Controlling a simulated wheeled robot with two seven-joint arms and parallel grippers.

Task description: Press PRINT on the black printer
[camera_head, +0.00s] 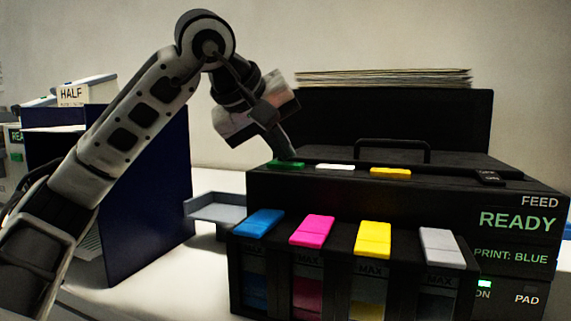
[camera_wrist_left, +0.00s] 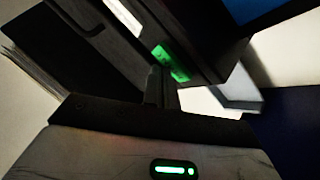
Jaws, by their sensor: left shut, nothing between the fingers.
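The black printer (camera_head: 400,185) stands on the right of the table, with READY and PRINT: BLUE on its front. On its top edge are a green button (camera_head: 285,164), a white button (camera_head: 336,167) and a yellow button (camera_head: 390,173). My left gripper (camera_head: 290,154) is shut and empty, pointing down with its tips at the green button. In the left wrist view the fingertips (camera_wrist_left: 160,75) overlap the edge of the green button (camera_wrist_left: 171,64); I cannot tell whether they touch it. Any lettering on the buttons is not legible. My right gripper is not in view.
Ink tanks with blue, magenta, yellow and grey lids (camera_head: 373,240) line the printer's front. A paper stack (camera_head: 385,77) rises behind it. A grey tray (camera_head: 215,209) juts from its left side. A dark blue panel (camera_head: 150,200) stands at left, behind my arm.

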